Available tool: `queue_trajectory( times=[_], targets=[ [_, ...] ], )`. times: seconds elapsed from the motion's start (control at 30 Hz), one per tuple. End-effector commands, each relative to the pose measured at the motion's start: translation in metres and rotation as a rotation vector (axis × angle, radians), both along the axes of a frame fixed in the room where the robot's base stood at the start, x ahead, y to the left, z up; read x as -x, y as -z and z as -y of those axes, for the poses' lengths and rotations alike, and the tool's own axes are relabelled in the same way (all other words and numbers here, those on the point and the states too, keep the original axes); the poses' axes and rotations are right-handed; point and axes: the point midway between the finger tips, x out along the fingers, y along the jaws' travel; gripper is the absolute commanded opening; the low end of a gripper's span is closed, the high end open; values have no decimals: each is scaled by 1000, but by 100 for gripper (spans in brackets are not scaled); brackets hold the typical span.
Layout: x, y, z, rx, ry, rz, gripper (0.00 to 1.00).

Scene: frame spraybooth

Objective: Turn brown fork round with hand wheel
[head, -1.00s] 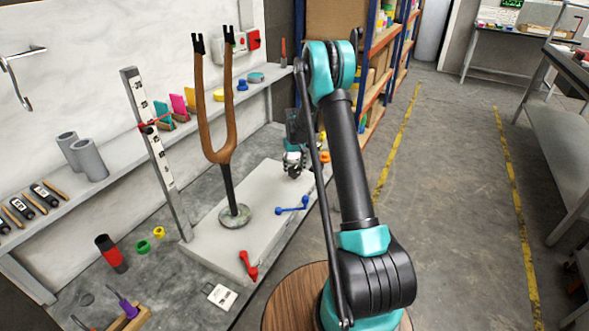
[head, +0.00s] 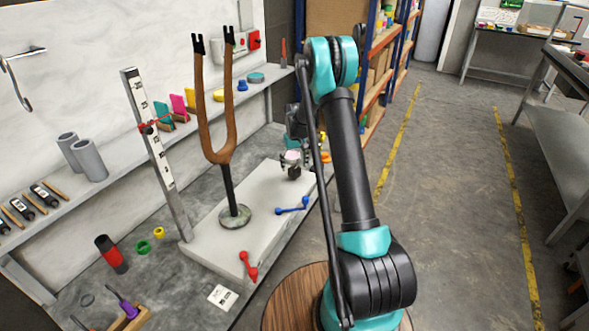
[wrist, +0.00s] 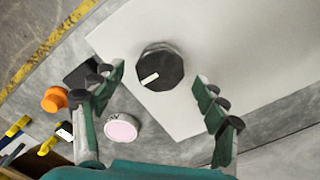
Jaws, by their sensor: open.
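The brown fork (head: 218,154) stands upright, prongs up, on a dark stem in a round grey foot (head: 235,216) on the pale base block (head: 205,228). The hand wheel is a dark faceted knob (wrist: 163,68) with a white mark, near the block's end; it also shows in the head view (head: 294,173). My gripper (wrist: 160,88) is open, its fingers spread to either side of the wheel in the wrist view, with visible gaps. In the head view my arm partly hides the gripper. The fork is outside the wrist view.
A marked upright post (head: 152,140) stands left of the fork. A pink-topped white pot (wrist: 121,128) and an orange knob (wrist: 54,99) lie beside the block.

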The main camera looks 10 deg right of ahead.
Motion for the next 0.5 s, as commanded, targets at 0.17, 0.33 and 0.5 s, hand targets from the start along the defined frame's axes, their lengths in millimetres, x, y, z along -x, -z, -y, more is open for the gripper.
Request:
queue_trajectory(
  times=[0.17, 0.33, 0.5],
  targets=[
    [1, -38, 0, 0, 0, 0, 73],
    [1, -70, 0, 0, 0, 0, 73],
    [0, -91, 0, 0, 0, 0, 73]
  ],
)
